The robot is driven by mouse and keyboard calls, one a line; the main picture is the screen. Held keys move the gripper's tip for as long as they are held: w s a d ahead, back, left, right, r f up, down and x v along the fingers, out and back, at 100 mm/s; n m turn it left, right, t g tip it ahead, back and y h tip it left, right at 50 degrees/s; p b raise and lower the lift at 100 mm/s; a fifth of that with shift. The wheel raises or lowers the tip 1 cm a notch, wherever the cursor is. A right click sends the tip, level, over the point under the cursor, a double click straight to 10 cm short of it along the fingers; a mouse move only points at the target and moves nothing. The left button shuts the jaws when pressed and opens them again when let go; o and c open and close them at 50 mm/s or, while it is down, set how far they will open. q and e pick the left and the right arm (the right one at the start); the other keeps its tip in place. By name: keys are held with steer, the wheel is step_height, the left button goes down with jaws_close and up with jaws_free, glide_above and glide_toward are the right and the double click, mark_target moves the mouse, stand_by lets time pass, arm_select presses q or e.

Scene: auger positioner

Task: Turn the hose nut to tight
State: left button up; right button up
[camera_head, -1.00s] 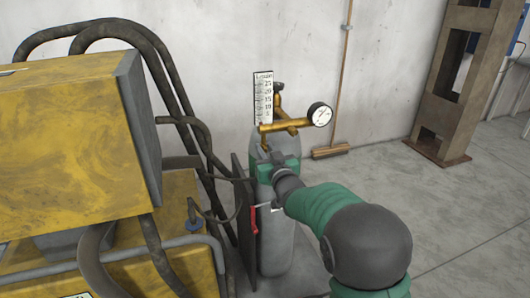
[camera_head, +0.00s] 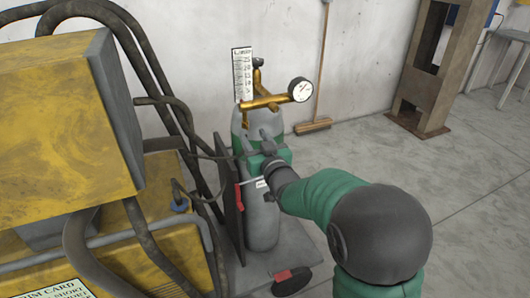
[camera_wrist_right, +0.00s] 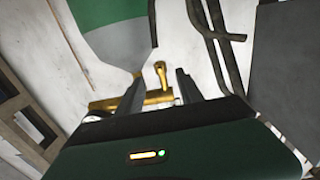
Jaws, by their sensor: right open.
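The brass regulator (camera_head: 272,102) with its round gauge sits at the top of a grey and green gas cylinder (camera_head: 262,225). In the right wrist view, a short brass fitting (camera_wrist_right: 160,72) stands up from the brass bar (camera_wrist_right: 155,98); I cannot tell for certain that it is the hose nut. My right gripper (camera_head: 259,134) is in front of the cylinder, just below the regulator. In the right wrist view its open fingers (camera_wrist_right: 157,82) appear on either side of the fitting, with gaps visible between. Whether the fitting lies at fingertip depth is unclear. My left gripper is out of view.
A marked scale (camera_head: 242,75) stands upright beside the regulator. A yellow machine (camera_head: 60,130) with dark hoses (camera_head: 130,60) is close on the left. A red handle (camera_head: 238,197) is beside the cylinder.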

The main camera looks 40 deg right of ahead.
steer(key=v, duration=1)
steer(key=shift+s+p, duration=0.2)
steer(key=shift+p, duration=0.25)
steer(key=a+f+g+y, duration=0.2)
steer(key=a+f+g, duration=0.2)
steer(key=f, duration=0.5)
steer(key=s+a+f+n+g+y, duration=0.3)
steer(key=s+a+f+g, duration=0.7)
steer(key=s+a+f, duration=0.5)
step_height(320, 180, up, 20)
steer(key=d+p, duration=0.2)
steer(key=p, duration=1.9)
steer(key=shift+g, duration=0.4)
steer(key=shift+r, duration=0.15)
